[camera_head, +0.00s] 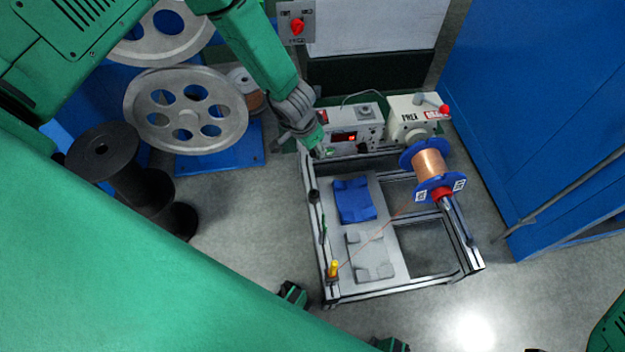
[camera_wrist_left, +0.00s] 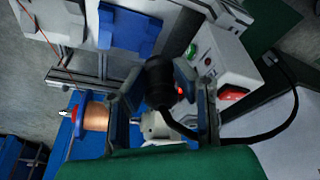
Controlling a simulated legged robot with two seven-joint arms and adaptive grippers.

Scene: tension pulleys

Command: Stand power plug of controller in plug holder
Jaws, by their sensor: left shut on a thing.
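My left gripper (camera_head: 309,140) reaches down at the left end of the controller (camera_head: 352,137), a grey box with a red display. In the left wrist view, the gripper (camera_wrist_left: 164,108) is shut on the black power plug (camera_wrist_left: 159,78), whose black cable (camera_wrist_left: 292,105) loops to the right. In the head view the plug is too small and covered to make out. The controller (camera_wrist_left: 222,65) shows just beyond the plug in the wrist view. I cannot tell which part is the plug holder. My right gripper is out of view.
A metal frame (camera_head: 400,293) carries a blue block (camera_head: 355,200), a grey block (camera_head: 370,257) and a copper wire spool (camera_head: 429,164). A white motor box (camera_head: 410,122) stands right of the controller. Grey wheels (camera_head: 187,111) and black spools (camera_head: 103,150) stand left. A blue cabinet (camera_head: 545,100) bounds the right.

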